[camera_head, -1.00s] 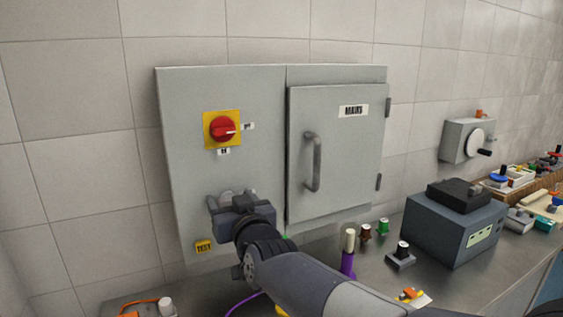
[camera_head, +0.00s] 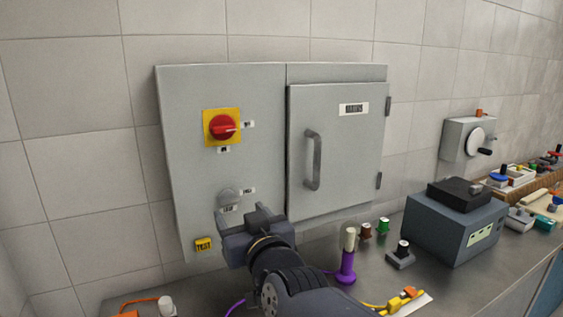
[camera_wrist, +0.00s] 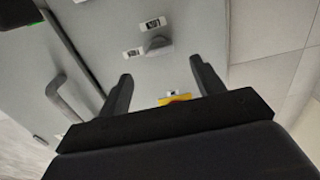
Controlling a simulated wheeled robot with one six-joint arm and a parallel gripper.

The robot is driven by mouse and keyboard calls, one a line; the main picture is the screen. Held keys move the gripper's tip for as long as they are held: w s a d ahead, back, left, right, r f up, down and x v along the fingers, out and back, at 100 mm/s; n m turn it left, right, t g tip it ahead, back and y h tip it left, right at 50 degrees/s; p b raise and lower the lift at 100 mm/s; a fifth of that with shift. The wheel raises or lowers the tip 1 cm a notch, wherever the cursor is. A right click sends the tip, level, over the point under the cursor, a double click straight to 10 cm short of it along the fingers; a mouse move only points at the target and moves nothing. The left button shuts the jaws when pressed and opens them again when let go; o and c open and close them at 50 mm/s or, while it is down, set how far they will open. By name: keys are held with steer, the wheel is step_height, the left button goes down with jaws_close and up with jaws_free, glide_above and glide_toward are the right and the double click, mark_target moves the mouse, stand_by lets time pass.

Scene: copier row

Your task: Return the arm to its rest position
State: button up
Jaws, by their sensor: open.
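My gripper (camera_head: 245,216) is in front of the lower left part of the grey electrical cabinet (camera_head: 180,150) in the head view. In the wrist view my gripper (camera_wrist: 162,85) shows two dark fingers spread apart with nothing between them. A grey round knob (camera_head: 227,194) with small white labels is on the cabinet just above my gripper. It also shows in the wrist view, beyond the fingertips (camera_wrist: 156,44). A yellow tag (camera_head: 204,245) marked TEST is at the cabinet's lower left. My arm reaches up from the bottom edge of the head view.
A red rotary switch (camera_head: 222,127) on a yellow plate is above. The cabinet door (camera_head: 350,160) is shut. A purple-based post (camera_head: 347,262) stands close right of my arm. A dark box device (camera_head: 455,230) sits farther right on the metal bench.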

mark_target(231, 199)
steer(key=x, duration=0.7)
steer(key=shift+w+a+m, duration=0.1)
steer(key=shift+m, duration=1)
steer(key=v, duration=1.1)
steer(key=s+d+f+g+h+p, duration=0.1)
steer(key=s+d+f+g+h, duration=0.1)
steer(key=s+d+f+g, duration=0.1)
steer(key=s+d+f+n+g+h+p, duration=0.1)
steer(key=s+d+f+g, duration=0.3)
steer(key=f, duration=0.6)
steer(key=s+d+f+g+h+p, duration=0.2)
steer(key=s+d+f+g+h, duration=0.1)
steer(key=s+d+f, duration=0.3)
steer(key=shift+s+d+f+n+g, duration=0.2)
steer(key=shift+d+f+g, duration=0.1)
steer(key=shift+d, duration=0.2)
steer(key=shift+s+d+f+n+g, duration=0.1)
steer(key=shift+s+d+f+g, duration=0.15)
steer(key=shift+d, duration=0.25)
steer(key=s+d+f+g+h+p, duration=0.1)
steer(key=s+d+f+g, duration=0.1)
steer(key=s, duration=0.5)
steer(key=shift+d+f+g, duration=0.35)
steer(key=shift+d+g, duration=0.2)
steer(key=shift+d, duration=0.6)
